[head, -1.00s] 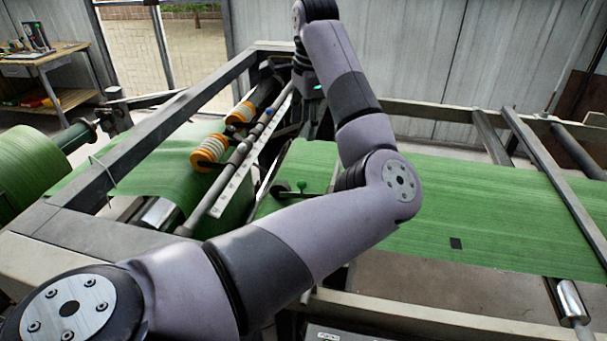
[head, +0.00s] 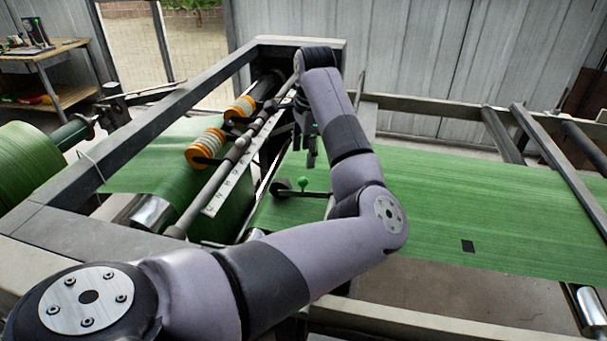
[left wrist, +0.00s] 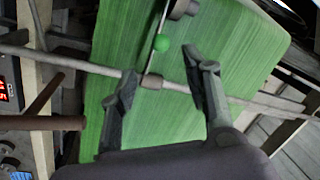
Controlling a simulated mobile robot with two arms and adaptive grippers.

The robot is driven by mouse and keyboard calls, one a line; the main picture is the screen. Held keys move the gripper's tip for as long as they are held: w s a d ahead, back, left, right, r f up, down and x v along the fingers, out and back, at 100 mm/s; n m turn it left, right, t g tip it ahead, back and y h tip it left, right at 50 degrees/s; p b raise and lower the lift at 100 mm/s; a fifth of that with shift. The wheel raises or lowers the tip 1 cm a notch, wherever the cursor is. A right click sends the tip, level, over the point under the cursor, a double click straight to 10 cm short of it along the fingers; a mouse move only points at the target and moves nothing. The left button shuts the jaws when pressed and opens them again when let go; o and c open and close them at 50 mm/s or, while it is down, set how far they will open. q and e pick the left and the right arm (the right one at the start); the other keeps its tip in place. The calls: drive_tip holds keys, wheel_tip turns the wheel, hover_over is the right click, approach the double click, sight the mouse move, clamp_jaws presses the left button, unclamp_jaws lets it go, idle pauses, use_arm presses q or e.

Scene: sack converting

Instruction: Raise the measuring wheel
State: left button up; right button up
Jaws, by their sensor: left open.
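The measuring wheel (head: 281,187) is a small dark wheel on a thin arm, low over the green web (head: 430,200). I cannot tell if it touches the web. My left gripper (head: 311,160) points down, a little above and behind the knob in the head view. My right gripper is not in view.
A metal cross rod (left wrist: 80,66) passes near the fingertips in the wrist view. Orange rings (head: 206,148) sit on a roller to the left. The grey machine frame (head: 130,130) surrounds the web. A bench (head: 45,60) stands far left.

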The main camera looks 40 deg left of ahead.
sight(303, 178)
use_arm(q)
drive_tip(key=f, duration=0.3)
drive_tip(key=a+f+p, duration=0.1)
drive_tip(key=f, duration=0.2)
drive_tip(key=w+f+p, duration=0.1)
drive_tip(key=f, duration=0.2)
drive_tip(key=shift+a, duration=0.4)
drive_tip(key=shift+f, duration=0.5)
clamp_jaws()
